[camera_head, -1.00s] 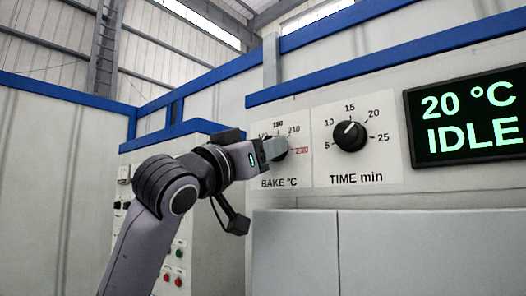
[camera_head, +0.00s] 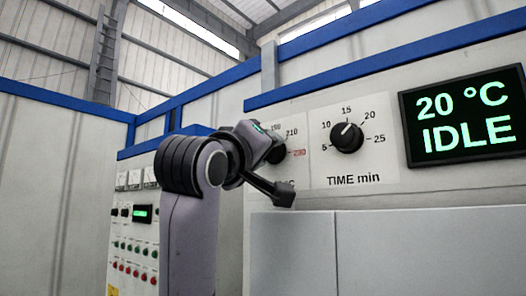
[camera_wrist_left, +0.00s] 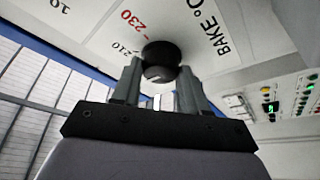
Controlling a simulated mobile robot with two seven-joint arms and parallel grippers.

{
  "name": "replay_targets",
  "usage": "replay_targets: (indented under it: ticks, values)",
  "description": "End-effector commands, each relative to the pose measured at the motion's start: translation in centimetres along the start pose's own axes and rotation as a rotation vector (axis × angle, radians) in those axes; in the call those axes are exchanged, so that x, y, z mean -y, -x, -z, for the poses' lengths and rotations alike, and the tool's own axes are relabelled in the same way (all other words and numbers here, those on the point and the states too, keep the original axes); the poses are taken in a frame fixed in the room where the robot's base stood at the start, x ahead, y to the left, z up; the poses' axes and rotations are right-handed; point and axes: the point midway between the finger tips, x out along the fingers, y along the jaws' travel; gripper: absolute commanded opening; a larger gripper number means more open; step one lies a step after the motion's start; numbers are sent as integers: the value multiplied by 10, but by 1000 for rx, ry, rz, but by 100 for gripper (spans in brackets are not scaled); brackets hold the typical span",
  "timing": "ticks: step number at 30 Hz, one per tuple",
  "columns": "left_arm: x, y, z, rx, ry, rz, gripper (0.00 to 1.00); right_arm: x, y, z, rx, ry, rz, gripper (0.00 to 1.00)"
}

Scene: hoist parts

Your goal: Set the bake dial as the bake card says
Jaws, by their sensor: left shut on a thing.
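The bake dial (camera_head: 278,153) is a black knob on the white panel, mostly hidden behind my left gripper in the head view. In the left wrist view the knob (camera_wrist_left: 160,60) sits between the fingertips. My left gripper (camera_wrist_left: 158,84) is shut on it, one finger on each side. In the head view the gripper (camera_head: 270,140) is tilted in front of the dial. I cannot read its pointer. No bake card can be made out. My right gripper is not in view.
The time dial (camera_head: 347,137) is just right of the bake dial, its pointer toward the upper right, between 15 and 20. The display (camera_head: 465,115) reads 20 °C IDLE. A control cabinet (camera_head: 135,240) with buttons stands at left.

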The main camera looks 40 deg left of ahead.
Motion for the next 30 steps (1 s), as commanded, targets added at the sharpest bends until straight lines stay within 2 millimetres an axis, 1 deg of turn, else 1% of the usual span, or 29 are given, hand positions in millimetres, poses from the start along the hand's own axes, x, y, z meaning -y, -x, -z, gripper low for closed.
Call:
replay_targets:
  ticks: [17, 18, 19, 20, 27, 30]
  values:
    - [0, 0, 1, -2, 28, 12, 13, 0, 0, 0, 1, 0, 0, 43]
    - [0, 0, 1, -3, 28, 12, 56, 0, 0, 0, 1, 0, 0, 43]
    - [0, 0, 1, -2, 28, 12, 66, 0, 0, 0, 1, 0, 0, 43]
    - [0, 0, 1, -2, 28, 12, 69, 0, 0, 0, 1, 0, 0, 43]
    - [0, 0, 1, -1, 27, 11, 69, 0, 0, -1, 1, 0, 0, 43]
    - [0, 5, 0, -2, 28, 10, 69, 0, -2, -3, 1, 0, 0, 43]
